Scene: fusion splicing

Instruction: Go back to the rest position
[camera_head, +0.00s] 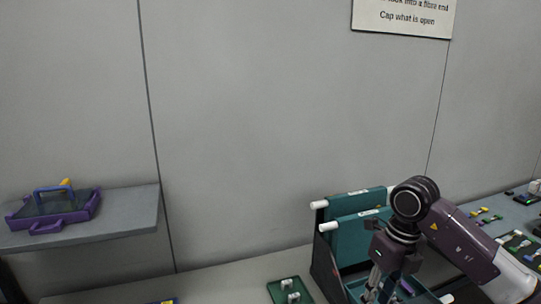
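My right arm comes in from the right, and its gripper (379,287) points down in front of a dark rack with teal panels (357,228). The fingers are small, dark and partly cut by the lower edge of the picture, so I cannot tell whether they are open or shut or hold anything. My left gripper is not in view.
A purple tray (52,220) with a blue handle stands on the left wall shelf (128,208). A green tray (272,285) with small white pieces lies left of the rack. Several small coloured items lie at the far right. A sign (403,22) hangs above.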

